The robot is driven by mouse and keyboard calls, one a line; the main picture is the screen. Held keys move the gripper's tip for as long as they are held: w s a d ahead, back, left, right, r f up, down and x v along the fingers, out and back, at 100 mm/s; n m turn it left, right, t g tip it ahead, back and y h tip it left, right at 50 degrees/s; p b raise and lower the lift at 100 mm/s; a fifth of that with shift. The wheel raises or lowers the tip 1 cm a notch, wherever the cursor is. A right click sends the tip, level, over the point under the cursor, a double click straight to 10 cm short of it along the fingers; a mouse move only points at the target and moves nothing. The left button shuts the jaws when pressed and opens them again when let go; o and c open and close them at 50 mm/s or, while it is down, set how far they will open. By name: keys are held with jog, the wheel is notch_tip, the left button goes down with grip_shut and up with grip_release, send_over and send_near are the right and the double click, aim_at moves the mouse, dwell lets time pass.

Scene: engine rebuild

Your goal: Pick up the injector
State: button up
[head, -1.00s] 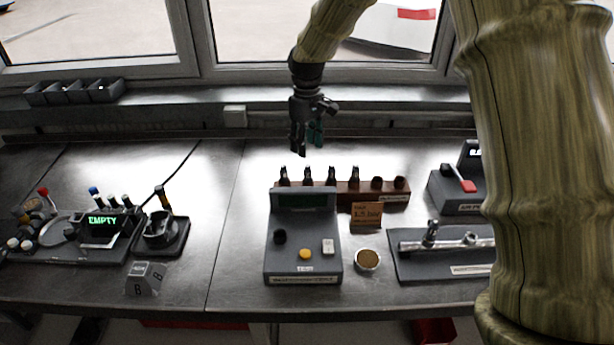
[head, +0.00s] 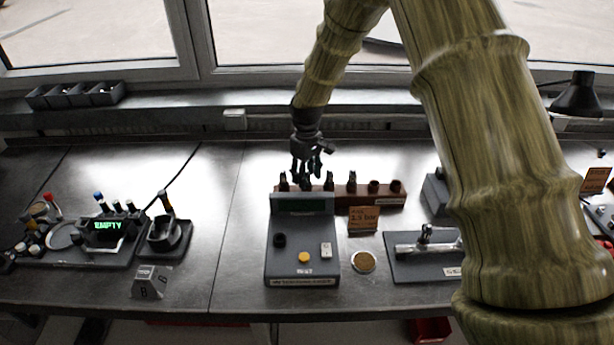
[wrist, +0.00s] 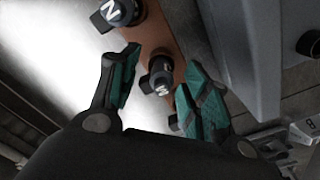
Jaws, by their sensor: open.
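Several dark injectors stand upright in a brown rack (head: 385,201) behind the grey tester box. One injector (head: 329,181) shows clearly right of my gripper (head: 303,177), which hangs over the rack's left part with its fingers pointing down. In the wrist view, my gripper (wrist: 160,58) is open, its teal-padded fingers on either side of one injector (wrist: 157,78) with a white mark on its top. Whether the pads touch it I cannot tell. A second injector (wrist: 118,12) stands further along the rack, outside the fingers.
The grey tester box (head: 302,248) stands just in front of the rack. A small brown sign (head: 363,219) and a round dish (head: 363,262) are to its right. A grey fixture with a metal rail (head: 410,249) lies further right.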

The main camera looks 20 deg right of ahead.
jog(key=shift+f, duration=0.2)
jog(key=shift+c, duration=0.5)
grip_shut()
